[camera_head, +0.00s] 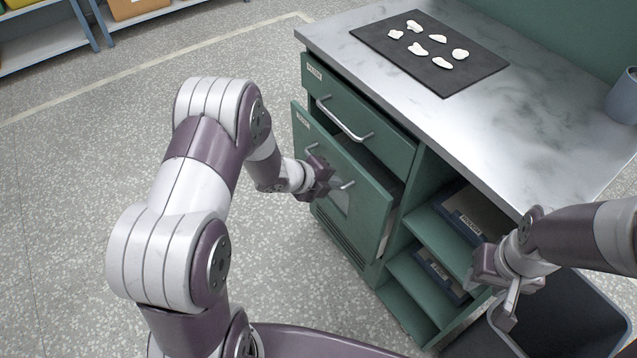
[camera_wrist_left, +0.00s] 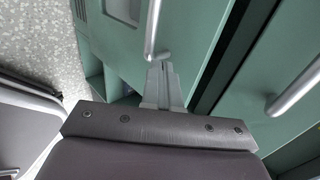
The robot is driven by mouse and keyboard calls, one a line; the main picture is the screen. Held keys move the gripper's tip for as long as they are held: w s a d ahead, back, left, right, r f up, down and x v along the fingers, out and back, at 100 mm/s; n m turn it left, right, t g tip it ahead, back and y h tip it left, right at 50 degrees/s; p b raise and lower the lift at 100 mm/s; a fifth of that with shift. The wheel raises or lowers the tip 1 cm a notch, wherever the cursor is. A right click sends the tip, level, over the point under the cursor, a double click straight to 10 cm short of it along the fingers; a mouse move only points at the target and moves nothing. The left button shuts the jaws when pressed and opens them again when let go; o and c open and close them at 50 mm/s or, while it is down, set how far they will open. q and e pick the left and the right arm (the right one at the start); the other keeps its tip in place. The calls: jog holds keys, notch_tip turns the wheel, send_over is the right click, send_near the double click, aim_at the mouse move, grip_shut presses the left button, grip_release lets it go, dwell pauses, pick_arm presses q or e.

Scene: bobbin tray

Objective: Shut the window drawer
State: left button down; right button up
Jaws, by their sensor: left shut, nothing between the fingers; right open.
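The window drawer (camera_head: 372,206) is the lower green front of the cabinet, with a small pane and a bar handle. It stands partly out, with a gap behind its top edge. My left gripper (camera_head: 326,178) is in front of it and hides the middle of its handle. In the left wrist view my left gripper (camera_wrist_left: 163,72) is shut and empty, its tips close to one end of the handle (camera_wrist_left: 152,30); I cannot tell whether they touch. My right gripper (camera_head: 497,290) is open and empty, in front of the shelves at the right.
Above is another drawer (camera_head: 385,142) with a bar handle, nearly flush. The marbled worktop (camera_head: 480,126) carries a dark mat (camera_head: 378,42) with several white pieces, and a grey cup (camera_head: 624,98). Open shelves (camera_head: 445,222) hold labelled boxes. A dark bin (camera_head: 585,315) stands lower right. The floor at left is clear.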

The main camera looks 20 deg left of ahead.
aim_at(358, 165)
pick_arm(q)
jog(key=w+d, duration=0.2)
jog(key=shift+w+d+r, duration=0.1)
jog(key=shift+w+r, duration=0.05)
jog(key=shift+w, duration=0.25)
jog(key=shift+w, duration=0.1)
jog(key=w+d, duration=0.2)
jog(key=w, duration=0.1)
jog(key=shift+d, duration=0.25)
jog(key=shift+w+d+r, duration=0.1)
jog(key=shift+w+r, duration=0.05)
jog(key=shift+r, duration=0.1)
